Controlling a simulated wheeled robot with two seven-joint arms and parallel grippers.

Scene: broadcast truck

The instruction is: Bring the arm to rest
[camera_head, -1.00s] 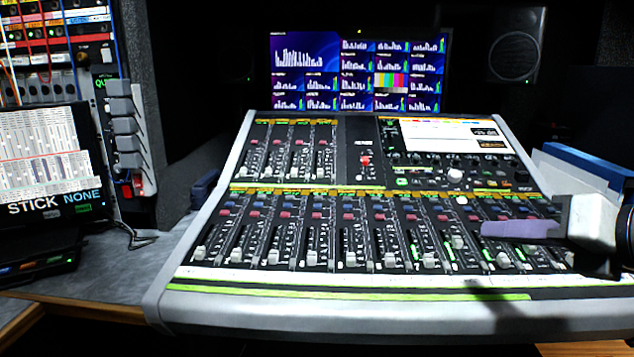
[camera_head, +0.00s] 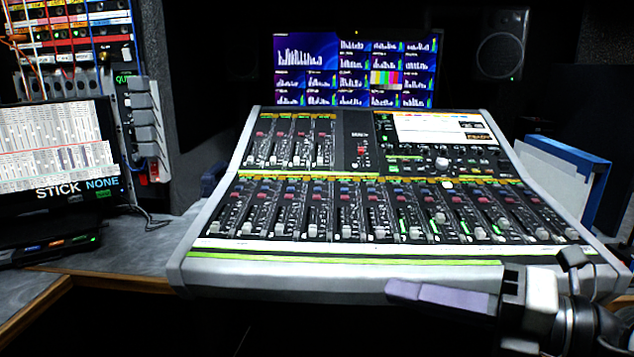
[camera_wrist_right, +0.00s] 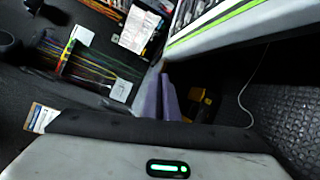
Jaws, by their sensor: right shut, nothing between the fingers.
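My right gripper (camera_head: 392,290) is low at the right in the head view, in front of the mixing console's (camera_head: 340,270) near edge. Its purple fingers are together with nothing between them, and they point left. In the right wrist view the closed purple fingers (camera_wrist_right: 167,98) show beside the console's pale edge (camera_wrist_right: 222,38), with the floor area beyond. Whether the fingers touch the console edge is hard to tell. My left gripper is in neither view.
A screen with bar graphs (camera_head: 352,65) stands behind the console. A laptop-like display (camera_head: 60,150) is at the left. A blue binder (camera_head: 565,155) stands right of the console. In the wrist view, coloured cables (camera_wrist_right: 95,62) and a white cable (camera_wrist_right: 250,85) show below.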

